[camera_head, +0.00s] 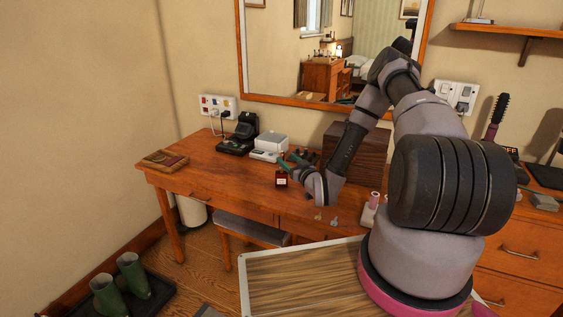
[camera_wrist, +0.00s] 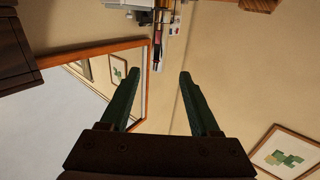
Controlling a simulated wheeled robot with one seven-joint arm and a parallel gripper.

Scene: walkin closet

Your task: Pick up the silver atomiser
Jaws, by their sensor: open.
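I cannot pick out the silver atomiser with certainty in either view. Two very small objects stand near the desk's front edge below my gripper in the head view, one tan (camera_head: 318,215) and one greyish (camera_head: 335,220); they are too small to identify. My gripper (camera_head: 287,160) is open and empty, its green fingers pointing left above the wooden desk (camera_head: 222,172). A dark red bottle with a label (camera_head: 281,179) stands just below the fingers.
A black telephone-like device (camera_head: 240,136), a white device (camera_head: 268,146) and a dark wooden box (camera_head: 346,150) stand along the desk's back. A wooden tray (camera_head: 165,160) lies at the left end. A mirror (camera_head: 281,92) hangs behind. The desk's left middle is clear.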

